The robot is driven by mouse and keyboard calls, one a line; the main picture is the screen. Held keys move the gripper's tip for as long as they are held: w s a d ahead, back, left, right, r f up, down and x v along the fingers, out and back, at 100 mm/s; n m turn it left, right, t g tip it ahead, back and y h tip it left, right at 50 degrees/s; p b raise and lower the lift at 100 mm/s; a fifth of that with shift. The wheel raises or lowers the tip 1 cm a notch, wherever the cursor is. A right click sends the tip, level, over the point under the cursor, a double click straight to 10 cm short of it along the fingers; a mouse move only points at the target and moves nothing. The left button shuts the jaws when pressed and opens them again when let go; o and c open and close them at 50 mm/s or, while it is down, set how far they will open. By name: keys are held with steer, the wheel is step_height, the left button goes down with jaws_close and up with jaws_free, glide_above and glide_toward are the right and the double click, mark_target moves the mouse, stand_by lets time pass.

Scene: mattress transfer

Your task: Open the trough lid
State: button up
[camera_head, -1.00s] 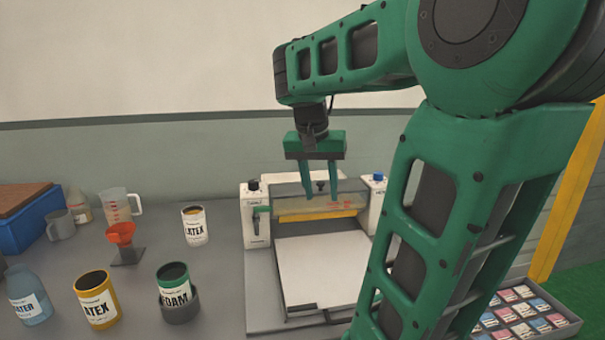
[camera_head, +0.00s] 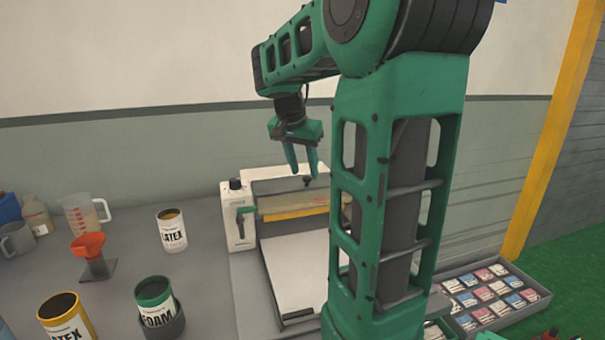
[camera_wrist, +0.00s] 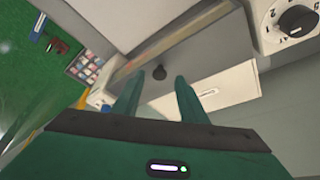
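The trough (camera_head: 292,204) is a long clear-sided box with a yellow strip below it, set across the back of a white machine (camera_head: 240,213). My arm hides the machine's right end in the head view.
Latex cans (camera_head: 172,231), a foam can (camera_head: 155,302), an orange funnel (camera_head: 90,250) and a clear jug (camera_head: 83,215) stand on the grey table at left. A tray of small packets (camera_head: 485,290) is at right. The machine's white bed (camera_head: 290,270) is clear.

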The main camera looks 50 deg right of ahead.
steer(key=shift+x, duration=1.05)
jaws_close()
steer(key=shift+s+d, duration=0.15)
steer(key=shift+r, duration=0.1)
